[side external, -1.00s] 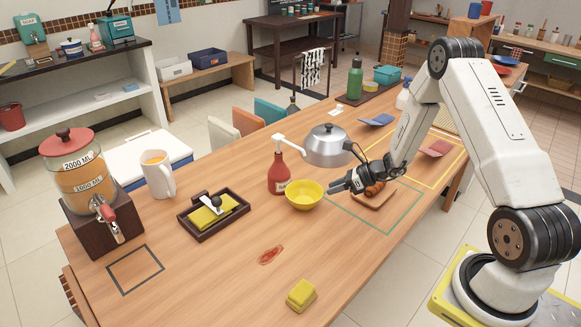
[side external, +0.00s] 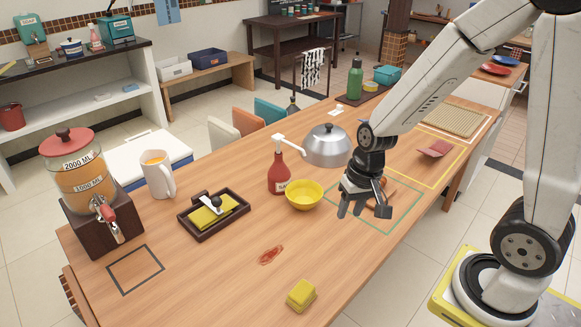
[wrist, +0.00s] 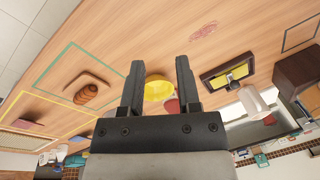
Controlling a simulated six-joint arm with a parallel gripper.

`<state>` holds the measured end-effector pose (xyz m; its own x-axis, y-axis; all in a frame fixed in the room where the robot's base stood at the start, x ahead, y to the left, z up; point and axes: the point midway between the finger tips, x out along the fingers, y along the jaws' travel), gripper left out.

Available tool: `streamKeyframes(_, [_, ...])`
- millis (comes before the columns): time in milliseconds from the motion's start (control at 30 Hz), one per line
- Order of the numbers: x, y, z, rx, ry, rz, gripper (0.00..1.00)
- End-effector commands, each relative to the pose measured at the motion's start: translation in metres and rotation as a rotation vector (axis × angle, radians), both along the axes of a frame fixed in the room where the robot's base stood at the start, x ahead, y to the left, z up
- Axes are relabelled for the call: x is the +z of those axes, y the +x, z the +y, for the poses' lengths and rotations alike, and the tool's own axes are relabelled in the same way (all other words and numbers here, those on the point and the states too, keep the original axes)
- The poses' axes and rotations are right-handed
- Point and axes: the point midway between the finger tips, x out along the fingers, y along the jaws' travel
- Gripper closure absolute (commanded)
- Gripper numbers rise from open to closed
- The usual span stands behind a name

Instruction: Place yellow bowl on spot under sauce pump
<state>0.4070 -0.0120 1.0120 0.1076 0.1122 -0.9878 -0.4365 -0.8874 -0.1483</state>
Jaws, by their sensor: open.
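The yellow bowl (side external: 304,194) sits upright on the table, at the front right of the red sauce pump (side external: 278,172) with its white nozzle. My gripper (side external: 364,212) is open and empty, pointing down to the right of the bowl and above the green outlined area. In the wrist view the bowl (wrist: 157,91) shows beyond and between the fingers of my gripper (wrist: 158,78), partly hidden by them. The red pump (wrist: 172,105) shows just below it. I cannot make out a marked spot under the nozzle.
A silver dome lid (side external: 327,146) stands behind the bowl. A wooden board with bread (wrist: 88,92) lies within the green outline. A dark tray with a yellow sponge (side external: 213,213), a pitcher (side external: 158,175) and a drink dispenser (side external: 80,172) stand left.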

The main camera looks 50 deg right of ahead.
Motion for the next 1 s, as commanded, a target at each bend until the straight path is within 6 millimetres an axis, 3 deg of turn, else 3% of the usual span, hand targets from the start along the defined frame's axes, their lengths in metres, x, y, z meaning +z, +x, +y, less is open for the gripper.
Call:
streamKeyframes(100, [0.011, -0.008, 0.006, 0.209, -0.090, -0.071, 0.58])
streamKeyframes(300, [0.021, -0.014, 0.011, 0.411, -0.175, -0.138, 0.58])
streamKeyframes(1000, [0.022, -0.015, 0.012, 0.442, -0.188, -0.147, 0.58])
